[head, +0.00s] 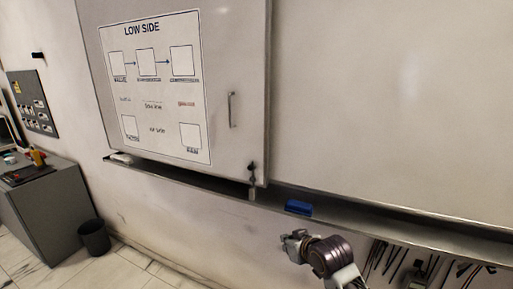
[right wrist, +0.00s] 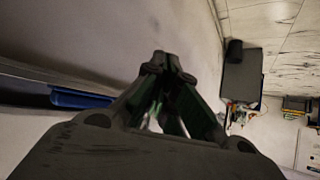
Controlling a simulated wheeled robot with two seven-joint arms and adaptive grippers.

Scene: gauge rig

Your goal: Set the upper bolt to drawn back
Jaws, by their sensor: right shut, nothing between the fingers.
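A white panel (head: 215,50) with a "LOW SIDE" chart stands in front of a larger whiteboard. A small dark fitting (head: 252,168), perhaps a bolt, sits at the panel's lower right corner, with a small grey piece (head: 252,193) below it at the ledge. I cannot tell which fitting is the upper bolt or how it is set. My right gripper (head: 290,240) is below the ledge, apart from the fitting and to its lower right. Its fingertips meet in the right wrist view (right wrist: 163,62), shut and empty. My left gripper is not in view.
A vertical handle (head: 231,109) is on the panel. A ledge (head: 375,217) runs under the boards, with a blue block (head: 298,207) on it, also in the right wrist view (right wrist: 80,98). Dark tools (head: 410,265) hang at the lower right. A bin (head: 94,237) and grey cabinet (head: 45,210) stand left.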

